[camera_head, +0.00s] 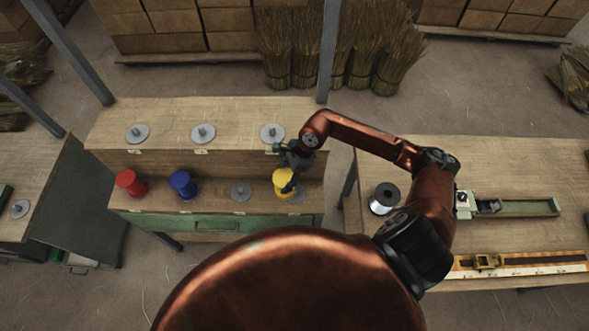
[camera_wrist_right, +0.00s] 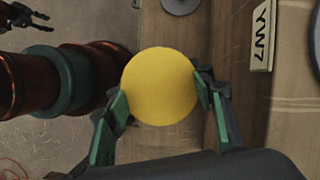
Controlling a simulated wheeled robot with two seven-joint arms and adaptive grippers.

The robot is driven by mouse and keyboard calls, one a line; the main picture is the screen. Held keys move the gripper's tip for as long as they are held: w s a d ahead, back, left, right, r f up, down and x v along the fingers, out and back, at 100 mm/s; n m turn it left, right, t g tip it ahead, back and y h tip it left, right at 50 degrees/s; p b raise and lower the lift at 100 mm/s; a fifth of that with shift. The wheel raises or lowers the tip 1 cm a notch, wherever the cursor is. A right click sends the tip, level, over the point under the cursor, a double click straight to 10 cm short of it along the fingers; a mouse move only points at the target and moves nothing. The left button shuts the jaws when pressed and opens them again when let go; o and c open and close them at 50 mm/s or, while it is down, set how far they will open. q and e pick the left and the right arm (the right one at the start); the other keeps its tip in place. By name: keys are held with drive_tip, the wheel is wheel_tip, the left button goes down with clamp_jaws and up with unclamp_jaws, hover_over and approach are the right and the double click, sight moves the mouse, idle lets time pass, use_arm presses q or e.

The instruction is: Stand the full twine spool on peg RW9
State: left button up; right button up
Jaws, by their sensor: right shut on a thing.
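My right gripper (camera_head: 287,176) is shut on a yellow spool (camera_head: 284,184) over the front shelf of the middle bench. In the right wrist view the yellow round top (camera_wrist_right: 160,86) sits between the two green-padded fingers (camera_wrist_right: 160,105). I cannot tell whether its base touches the shelf or a peg. A grey peg base (camera_head: 297,195) shows partly beside it. A label by a grey disc in the wrist view reads YW7 (camera_wrist_right: 262,35); no RW9 label is readable. My left gripper (camera_wrist_right: 42,20) shows at the wrist view's upper left, its dark fingertips apart and empty.
A red spool (camera_head: 131,183) and a blue spool (camera_head: 182,184) stand on the front shelf, left of a bare peg (camera_head: 240,191). Bare pegs (camera_head: 203,133) line the upper shelf.

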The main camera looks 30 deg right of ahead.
drive_tip(key=d+m, duration=0.1)
drive_tip(key=d+m+t, duration=0.1)
drive_tip(key=m, duration=0.1)
drive_tip(key=d+m+h+p, duration=0.1)
drive_tip(key=m, duration=0.1)
drive_tip(key=shift+s+d+r+t, duration=0.15)
drive_tip(key=shift+s+d+t, duration=0.1)
drive_tip(key=shift+t, duration=0.15)
drive_tip(key=shift+m, duration=0.7)
drive_tip(key=f+b, duration=0.1)
drive_tip(key=f, duration=0.1)
drive_tip(key=d+f+b, duration=0.1)
drive_tip(key=f, duration=0.1)
drive_tip(key=shift+w+f, duration=0.1)
drive_tip(key=shift+f+b, duration=0.6)
drive_tip(key=shift+f, duration=0.35)
use_arm(q)
drive_tip(key=shift+t, duration=0.3)
drive_tip(key=w, duration=0.1)
drive_tip(key=w+f, duration=0.1)
drive_tip(key=w, duration=0.1)
drive_tip(key=shift+w+d+f, duration=0.2)
drive_tip(key=shift+w+d, duration=0.1)
drive_tip(key=shift+w, duration=0.1)
drive_tip(key=shift+s, duration=0.25)
drive_tip(key=shift+f, duration=0.15)
use_arm(e)
drive_tip(key=shift+w+a, duration=0.1)
